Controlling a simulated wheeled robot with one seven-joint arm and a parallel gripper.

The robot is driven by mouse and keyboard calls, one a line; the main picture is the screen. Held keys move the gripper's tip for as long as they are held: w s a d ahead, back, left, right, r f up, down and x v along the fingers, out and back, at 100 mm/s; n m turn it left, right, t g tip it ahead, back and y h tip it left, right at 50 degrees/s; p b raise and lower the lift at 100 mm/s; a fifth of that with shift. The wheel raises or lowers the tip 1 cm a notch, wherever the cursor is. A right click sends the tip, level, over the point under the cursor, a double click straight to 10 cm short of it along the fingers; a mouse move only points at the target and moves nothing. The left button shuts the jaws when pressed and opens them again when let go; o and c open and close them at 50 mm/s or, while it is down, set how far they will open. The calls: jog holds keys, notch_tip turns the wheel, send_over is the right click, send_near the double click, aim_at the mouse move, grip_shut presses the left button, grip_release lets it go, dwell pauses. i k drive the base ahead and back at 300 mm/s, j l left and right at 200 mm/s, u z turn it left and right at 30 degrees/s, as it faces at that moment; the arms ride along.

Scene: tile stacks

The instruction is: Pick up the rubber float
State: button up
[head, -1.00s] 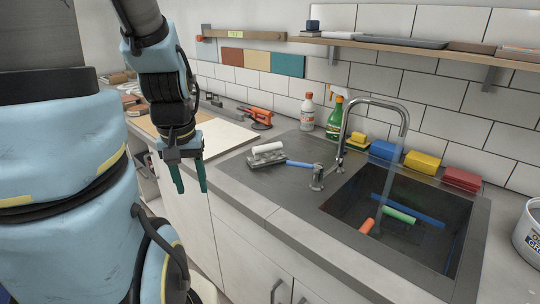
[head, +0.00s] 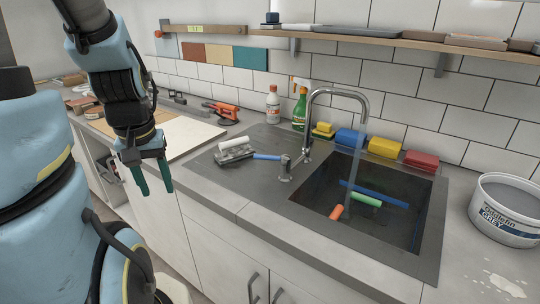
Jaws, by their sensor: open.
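I cannot tell for certain which tool is the rubber float. A grey flat tool (head: 236,154) with a white, roll-shaped part on top lies on the counter left of the sink, beside a blue handle (head: 267,156). An orange tool with a dark base (head: 222,110) lies farther back near the wall. An orange handle (head: 337,212), a green handle (head: 366,200) and a blue bar (head: 375,194) show in the sink; what they belong to is unclear. My gripper (head: 154,190), with green fingers, is open and empty, pointing down in front of the counter, apart from all these tools.
The sink (head: 433,215) has a tall tap (head: 368,112) with water running. Blue, yellow and red blocks (head: 384,147) line its back edge. Two bottles (head: 299,105) stand near the wall. A grey bucket (head: 505,212) stands right. A shelf (head: 400,42) juts out above.

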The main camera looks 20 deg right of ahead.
aim_at(245, 151)
jog(key=i+j+u, duration=0.15)
jog(key=u, duration=0.2)
jog(key=i+j+u, duration=0.1)
jog(key=i+u, duration=0.25)
jog(key=k, duration=0.05)
